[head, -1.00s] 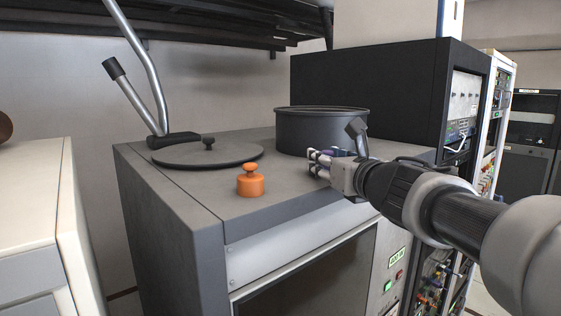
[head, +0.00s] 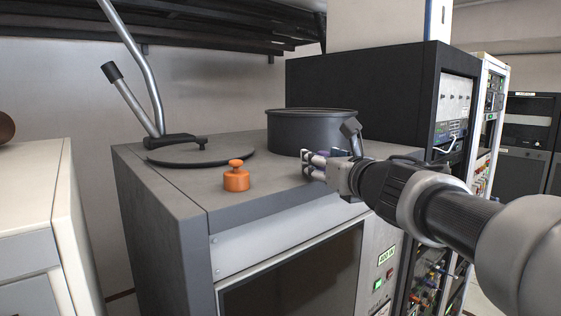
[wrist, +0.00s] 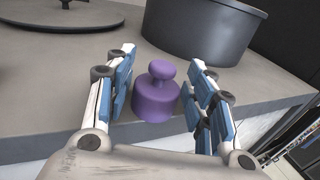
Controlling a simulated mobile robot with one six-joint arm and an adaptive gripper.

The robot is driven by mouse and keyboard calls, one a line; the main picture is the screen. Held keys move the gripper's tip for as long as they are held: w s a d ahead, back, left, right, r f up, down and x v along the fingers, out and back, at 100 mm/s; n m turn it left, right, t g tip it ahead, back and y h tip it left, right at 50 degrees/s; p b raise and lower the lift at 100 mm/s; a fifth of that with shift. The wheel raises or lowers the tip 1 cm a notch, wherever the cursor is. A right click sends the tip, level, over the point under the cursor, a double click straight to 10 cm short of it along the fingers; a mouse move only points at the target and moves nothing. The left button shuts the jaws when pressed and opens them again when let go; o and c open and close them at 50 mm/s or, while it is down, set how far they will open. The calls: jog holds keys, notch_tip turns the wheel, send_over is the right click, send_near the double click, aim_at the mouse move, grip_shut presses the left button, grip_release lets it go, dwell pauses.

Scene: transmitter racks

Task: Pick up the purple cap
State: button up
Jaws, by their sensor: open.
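The purple cap (wrist: 156,99) stands upright on the grey cabinet top, with a round knob on a wider body. In the wrist view it sits between the two blue-padded fingers of my gripper (wrist: 163,92), with a gap visible on both sides. My gripper is open and holds nothing. In the head view my gripper (head: 312,165) is low over the cabinet top near its front edge, and its fingers hide most of the purple cap.
An orange knobbed weight (head: 236,179) stands left of my gripper. A dark round pot (head: 305,132) is behind the gripper, also close in the wrist view (wrist: 205,30). A flat lid (head: 190,157) lies at the back left. The cabinet top (head: 190,185) is clear at front left.

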jog(key=shift+o, duration=0.8)
jog(key=v, duration=1.2)
jog(key=shift+o, duration=0.2)
